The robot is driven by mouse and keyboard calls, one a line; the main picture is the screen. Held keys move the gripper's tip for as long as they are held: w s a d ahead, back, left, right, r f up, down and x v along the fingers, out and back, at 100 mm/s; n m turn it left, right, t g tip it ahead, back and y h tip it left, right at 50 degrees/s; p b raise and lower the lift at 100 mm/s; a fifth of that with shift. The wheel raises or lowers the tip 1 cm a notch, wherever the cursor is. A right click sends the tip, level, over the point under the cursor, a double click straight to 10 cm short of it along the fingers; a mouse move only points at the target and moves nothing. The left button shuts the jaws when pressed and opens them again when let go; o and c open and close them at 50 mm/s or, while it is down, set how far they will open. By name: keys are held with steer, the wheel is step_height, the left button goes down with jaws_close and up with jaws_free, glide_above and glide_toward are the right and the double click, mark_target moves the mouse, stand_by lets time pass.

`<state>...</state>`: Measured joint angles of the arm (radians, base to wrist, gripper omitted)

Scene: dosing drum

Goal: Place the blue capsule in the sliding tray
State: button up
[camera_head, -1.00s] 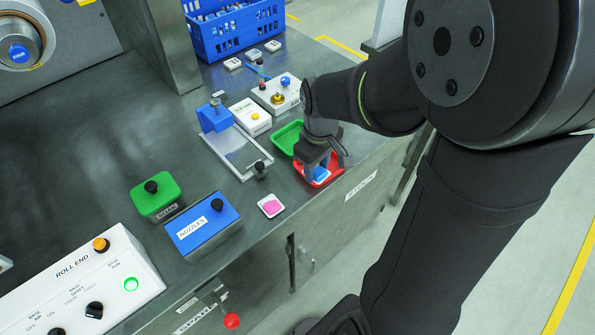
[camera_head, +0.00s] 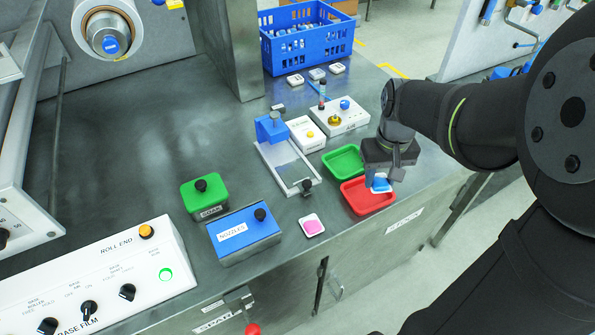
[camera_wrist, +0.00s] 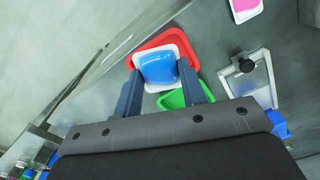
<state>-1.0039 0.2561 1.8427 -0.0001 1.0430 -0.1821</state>
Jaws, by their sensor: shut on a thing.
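The blue capsule (camera_head: 380,184) is a rounded blue piece on a white square base. My gripper (camera_head: 377,180) is shut on it, over the right part of the red tray (camera_head: 357,205). In the wrist view the capsule (camera_wrist: 158,68) sits between the two fingers (camera_wrist: 160,80), with the red tray (camera_wrist: 178,38) behind it. The sliding tray (camera_head: 291,166) appears to be the pale flat frame with a black knob and a blue block at its far end, left of my gripper. It also shows in the wrist view (camera_wrist: 262,85).
A green tray (camera_head: 343,160) is beside the red one. A pink piece on a white square (camera_head: 312,227), a blue nozzles box (camera_head: 243,236) and a green box (camera_head: 206,196) stand nearer. White device boxes (camera_head: 306,134) and a blue crate (camera_head: 307,42) are behind.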

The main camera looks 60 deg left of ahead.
steer(key=s+a+r+m, duration=0.1)
steer(key=s+a+m, duration=0.1)
steer(key=a+m, duration=0.95)
steer(key=m, duration=0.2)
glide_above(294, 172)
step_height(294, 172, down, 7)
steer(key=shift+w+r, duration=0.1)
steer(key=shift+r, duration=0.1)
steer(key=shift+f, duration=2.05)
steer(key=shift+f, duration=0.15)
steer(key=o, duration=0.7)
